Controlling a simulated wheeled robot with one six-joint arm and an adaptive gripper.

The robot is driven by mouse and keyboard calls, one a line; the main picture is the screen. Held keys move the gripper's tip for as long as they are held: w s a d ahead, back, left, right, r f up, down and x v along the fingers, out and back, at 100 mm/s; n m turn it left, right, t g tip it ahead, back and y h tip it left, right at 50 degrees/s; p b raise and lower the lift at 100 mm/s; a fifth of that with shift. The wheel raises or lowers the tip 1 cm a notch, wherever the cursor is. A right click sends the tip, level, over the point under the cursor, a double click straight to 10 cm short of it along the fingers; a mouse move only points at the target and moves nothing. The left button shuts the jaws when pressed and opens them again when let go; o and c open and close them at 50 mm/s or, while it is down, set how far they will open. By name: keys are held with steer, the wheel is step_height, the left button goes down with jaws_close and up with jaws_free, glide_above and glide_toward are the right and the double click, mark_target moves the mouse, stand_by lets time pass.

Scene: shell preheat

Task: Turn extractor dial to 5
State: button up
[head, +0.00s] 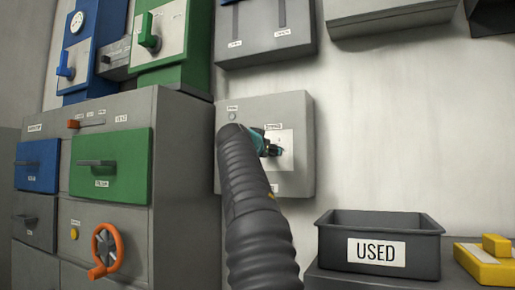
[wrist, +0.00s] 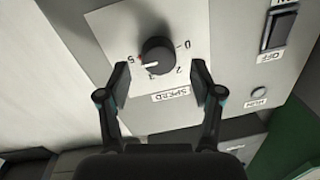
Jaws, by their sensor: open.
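The black round dial (wrist: 160,52) sits on a white plate labelled SPEED in the wrist view. Digits including 0, 2, 3 and 5 run around it, and a small red mark lies by the 5. A pale pointer line on the dial seems to face the 3-to-5 side; its exact setting is hard to read. My gripper (wrist: 160,72) is open, with one fingertip on each side of the dial and a visible gap to each. In the head view my gripper (head: 271,147) is at the grey wall box (head: 302,170), and my arm covers part of it.
A rocker switch (wrist: 280,30) marked OFF and a round lamp (wrist: 259,93) share the box face. A grey cabinet (head: 187,190) stands left, with an orange handwheel (head: 105,250). A bin marked USED (head: 330,245) is at lower right.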

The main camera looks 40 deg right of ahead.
steer(key=v, duration=1)
steer(key=shift+s, duration=0.1)
stand_by(0.3)
